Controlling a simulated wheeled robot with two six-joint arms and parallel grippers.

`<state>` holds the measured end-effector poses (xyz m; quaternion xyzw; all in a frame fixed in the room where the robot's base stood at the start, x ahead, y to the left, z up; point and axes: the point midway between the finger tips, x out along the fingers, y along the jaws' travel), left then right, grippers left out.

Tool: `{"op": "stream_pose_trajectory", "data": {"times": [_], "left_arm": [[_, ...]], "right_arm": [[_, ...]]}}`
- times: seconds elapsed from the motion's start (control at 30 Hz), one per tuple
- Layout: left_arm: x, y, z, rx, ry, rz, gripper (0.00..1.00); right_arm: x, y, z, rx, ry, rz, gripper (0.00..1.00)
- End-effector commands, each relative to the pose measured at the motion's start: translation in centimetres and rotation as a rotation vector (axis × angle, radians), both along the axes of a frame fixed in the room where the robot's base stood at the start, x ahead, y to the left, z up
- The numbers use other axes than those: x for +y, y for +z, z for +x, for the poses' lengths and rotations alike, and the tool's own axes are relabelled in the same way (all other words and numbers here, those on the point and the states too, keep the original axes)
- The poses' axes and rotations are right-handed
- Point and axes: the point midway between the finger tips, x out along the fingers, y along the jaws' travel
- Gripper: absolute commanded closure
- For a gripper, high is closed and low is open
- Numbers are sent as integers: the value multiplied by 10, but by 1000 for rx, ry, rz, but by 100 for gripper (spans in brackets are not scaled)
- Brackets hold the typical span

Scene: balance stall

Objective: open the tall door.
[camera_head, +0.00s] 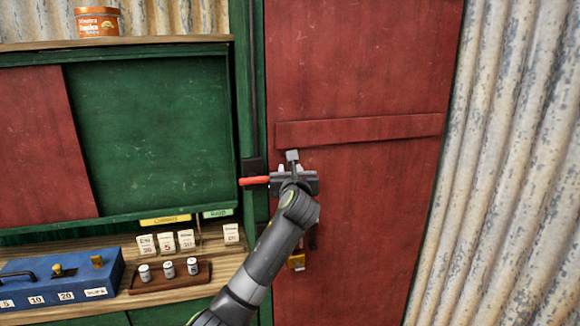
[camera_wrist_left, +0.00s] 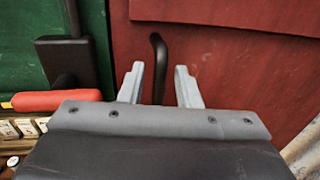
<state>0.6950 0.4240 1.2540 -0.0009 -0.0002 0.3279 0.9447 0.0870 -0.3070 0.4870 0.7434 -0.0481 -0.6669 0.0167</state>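The tall door (camera_head: 350,80) is a red wooden panel with a cross batten, standing shut in a green frame. My left gripper (camera_head: 290,169) is in front of its left side, below the batten. In the left wrist view the two fingers (camera_wrist_left: 160,84) are apart. A dark bent door handle (camera_wrist_left: 157,50) shows between them; I cannot tell whether either finger touches it. A lever with a red grip (camera_head: 255,181) sits on a black box at the frame, left of the gripper; the grip also shows in the left wrist view (camera_wrist_left: 55,101). My right gripper is not in view.
A brass-coloured fitting (camera_head: 296,262) shows low on the door, partly behind my arm. At left are a counter with a blue box (camera_head: 70,275), a wooden tray of small weights (camera_head: 168,279) and price cards. A corrugated wall (camera_head: 510,150) stands at right.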

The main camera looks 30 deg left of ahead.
Motion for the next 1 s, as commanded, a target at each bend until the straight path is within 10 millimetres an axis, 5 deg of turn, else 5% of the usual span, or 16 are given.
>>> {"op": "stream_pose_trajectory", "data": {"times": [0.53,0.77,1.0], "left_arm": [[10,0,13,0,0,0,70],[10,0,13,0,-1,0,100],[10,0,13,0,0,0,100]], "right_arm": [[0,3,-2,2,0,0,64],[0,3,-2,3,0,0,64],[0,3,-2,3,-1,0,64]]}}
